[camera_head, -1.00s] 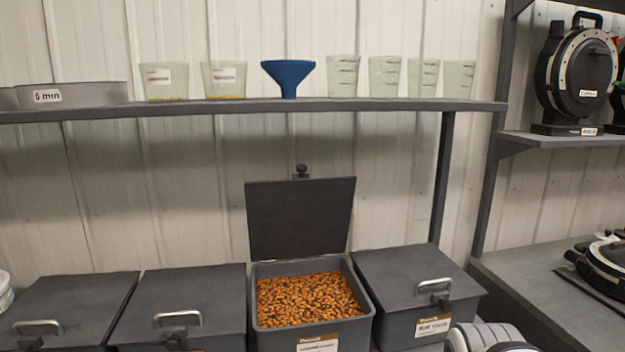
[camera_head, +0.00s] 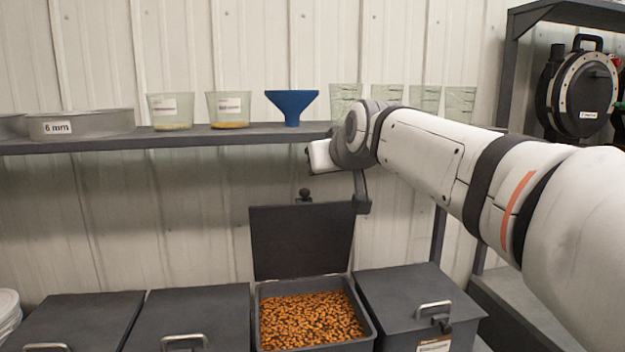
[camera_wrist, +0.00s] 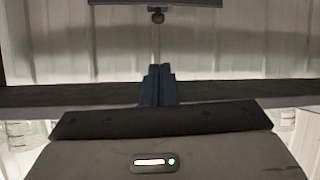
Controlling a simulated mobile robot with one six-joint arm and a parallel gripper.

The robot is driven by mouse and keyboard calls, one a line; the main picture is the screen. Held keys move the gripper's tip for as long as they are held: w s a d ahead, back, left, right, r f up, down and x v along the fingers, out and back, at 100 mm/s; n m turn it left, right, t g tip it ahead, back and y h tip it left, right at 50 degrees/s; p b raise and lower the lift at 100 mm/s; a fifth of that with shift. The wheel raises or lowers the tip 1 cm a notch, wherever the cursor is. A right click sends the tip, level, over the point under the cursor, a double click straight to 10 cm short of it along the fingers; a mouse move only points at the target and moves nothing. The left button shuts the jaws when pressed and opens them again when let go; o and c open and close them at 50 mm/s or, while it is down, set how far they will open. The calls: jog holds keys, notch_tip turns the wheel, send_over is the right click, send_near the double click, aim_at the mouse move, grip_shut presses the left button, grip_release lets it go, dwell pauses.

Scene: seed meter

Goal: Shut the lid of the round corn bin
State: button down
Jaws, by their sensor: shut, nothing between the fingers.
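The open corn bin (camera_head: 264,333) is a grey box full of orange-brown kernels (camera_head: 309,322); it looks rectangular, not round. Its dark lid (camera_head: 300,242) stands upright at the back edge, with a round knob (camera_head: 305,194) on its top edge. In the wrist view the lid's edge (camera_wrist: 155,3) and knob (camera_wrist: 157,17) show at the top. My gripper (camera_head: 361,207) is shut and empty, its fingers overlapping the lid's upper right corner in the head view; I cannot tell whether they touch. My gripper's fingers (camera_wrist: 158,73) also show in the wrist view, apart from the knob.
A shelf (camera_head: 230,137) above carries a blue funnel (camera_head: 292,106), cups (camera_head: 170,110) and a 6 mm pan (camera_head: 82,124). My arm crosses its right part. Closed grey bins (camera_head: 190,313) (camera_head: 415,298) flank the open bin. A ribbed wall (camera_head: 200,210) stands behind.

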aim_at(303, 190)
jog(key=p+x, duration=0.4)
jog(key=x, duration=1.6)
jog(key=shift+r+p, duration=0.15)
jog(key=shift+p, duration=0.25)
jog(key=shift+b, duration=0.3)
